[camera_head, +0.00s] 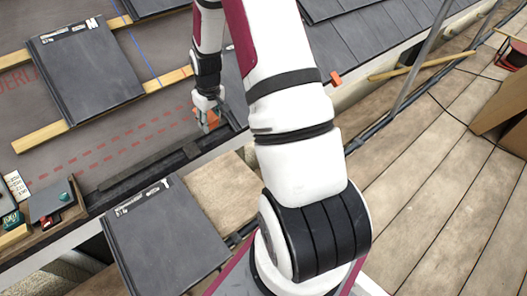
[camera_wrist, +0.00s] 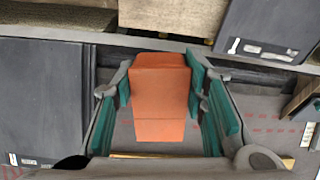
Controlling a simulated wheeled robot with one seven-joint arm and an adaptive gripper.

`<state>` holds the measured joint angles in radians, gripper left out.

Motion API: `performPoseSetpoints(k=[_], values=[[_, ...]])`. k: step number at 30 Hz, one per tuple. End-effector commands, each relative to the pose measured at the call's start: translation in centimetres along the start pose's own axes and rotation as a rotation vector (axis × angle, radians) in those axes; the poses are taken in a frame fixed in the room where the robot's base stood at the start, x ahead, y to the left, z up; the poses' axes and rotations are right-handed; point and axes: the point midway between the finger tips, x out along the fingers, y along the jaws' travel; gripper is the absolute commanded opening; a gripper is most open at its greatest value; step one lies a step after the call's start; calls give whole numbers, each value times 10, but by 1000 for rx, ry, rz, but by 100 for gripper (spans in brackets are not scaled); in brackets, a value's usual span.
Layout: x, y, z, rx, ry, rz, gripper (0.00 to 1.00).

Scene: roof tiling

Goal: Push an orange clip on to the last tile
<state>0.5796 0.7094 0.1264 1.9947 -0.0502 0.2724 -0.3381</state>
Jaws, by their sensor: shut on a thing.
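My gripper (camera_head: 206,116) is low over the roof edge in the head view, shut on an orange clip (camera_head: 212,122). In the wrist view the clip (camera_wrist: 160,100) fills the space between the teal finger pads of my gripper (camera_wrist: 160,82). A dark grey laid tile (camera_wrist: 42,100) stands to the left of my gripper in the wrist view, apart from the clip. My arm hides much of the laid tiles in the head view. Another orange clip (camera_head: 335,78) sits at the eaves edge, right of my arm.
A stack of tiles (camera_head: 88,72) rests across wooden battens (camera_head: 40,137), and another stack (camera_head: 165,238) stands in front of the eaves. A small tray with tools (camera_head: 48,212) is at the left. Wooden planks (camera_head: 440,165) and a metal pole (camera_head: 418,68) are at the right.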

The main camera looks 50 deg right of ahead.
Motion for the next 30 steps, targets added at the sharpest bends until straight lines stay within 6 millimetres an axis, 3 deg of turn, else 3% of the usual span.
performPoseSetpoints(k=[1, 9, 18, 30], values=[[23, 18, -1, 16, 13, -1, 0], [112, 98, 3, 55, 105, 8, 0], [202, 168, 24, 90, 205, 21, 0], [260, 209, 51, 105, 281, 35, 0]])
